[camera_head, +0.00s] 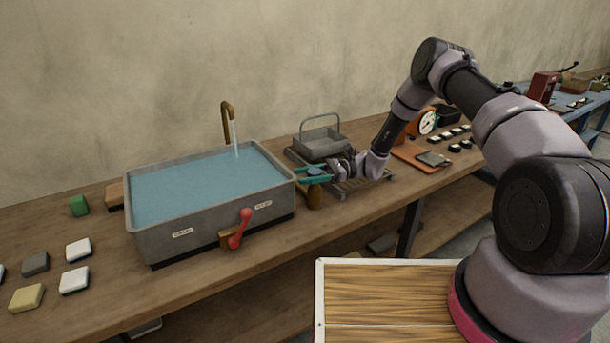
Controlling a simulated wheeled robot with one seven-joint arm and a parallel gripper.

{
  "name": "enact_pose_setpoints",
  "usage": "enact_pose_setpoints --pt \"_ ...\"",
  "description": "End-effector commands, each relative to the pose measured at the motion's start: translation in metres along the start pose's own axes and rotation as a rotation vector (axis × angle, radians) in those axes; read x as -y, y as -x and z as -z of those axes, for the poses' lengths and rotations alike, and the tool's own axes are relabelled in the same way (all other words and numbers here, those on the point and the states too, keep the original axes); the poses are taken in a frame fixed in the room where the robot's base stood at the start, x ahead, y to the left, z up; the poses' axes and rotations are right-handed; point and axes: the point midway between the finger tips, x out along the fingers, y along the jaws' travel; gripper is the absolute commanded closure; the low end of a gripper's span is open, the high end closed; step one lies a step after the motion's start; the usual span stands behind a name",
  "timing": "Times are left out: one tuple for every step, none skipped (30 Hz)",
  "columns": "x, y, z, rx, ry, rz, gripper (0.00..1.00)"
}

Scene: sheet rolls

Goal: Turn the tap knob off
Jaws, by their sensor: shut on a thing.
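The tap knob (315,171) has a blue top and sits on a brass-coloured post (315,195) just right of the grey basin (210,231). My gripper (312,174), with teal fingers, reaches in from the right and is shut on the knob; the fingers partly hide it. The brass tap spout (227,122) rises behind the basin, and a pale stream of water (236,148) runs from it. Blue water (200,185) fills the basin nearly to the rim.
A red lever (241,228) is on the basin's front, between two small labels. A grey wire-handled tray (318,142) stands behind my gripper. Several sponge-like blocks (75,280) lie at left. A round dial (427,122) stands beyond my forearm on the wooden bench (215,290).

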Motion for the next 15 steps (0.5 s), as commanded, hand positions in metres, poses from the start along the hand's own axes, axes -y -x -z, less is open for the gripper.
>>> enact_pose_setpoints --pt "0.0 0.002 0.001 0.0 0.004 -0.039 0.98" --pt "-0.001 0.002 0.001 0.003 0.003 -0.066 0.98" --pt "-0.002 0.002 0.001 0.004 0.004 -0.102 0.98" --pt "-0.003 0.002 0.001 0.006 0.003 -0.128 0.98" --pt "-0.003 0.002 0.001 0.007 0.003 -0.153 0.98" --pt "-0.004 0.002 0.001 0.01 0.003 -0.184 0.98" --pt "-0.005 0.002 0.001 0.011 0.003 -0.208 0.98" --pt "-0.006 0.002 0.001 0.013 0.003 -0.23 0.98" --pt "-0.007 0.002 0.001 0.013 0.002 -0.259 0.98" --pt "-0.007 0.002 0.001 0.014 0.002 -0.279 0.98" --pt "-0.008 0.002 0.001 0.016 0.002 -0.298 0.98" --pt "-0.009 0.002 0.001 0.018 0.002 -0.322 0.98" --pt "-0.009 0.003 0.001 0.019 0.002 -0.338 0.98" --pt "-0.01 0.003 0.0 0.019 0.003 -0.354 0.98" --pt "-0.011 0.003 0.0 0.02 0.002 -0.373 0.98"
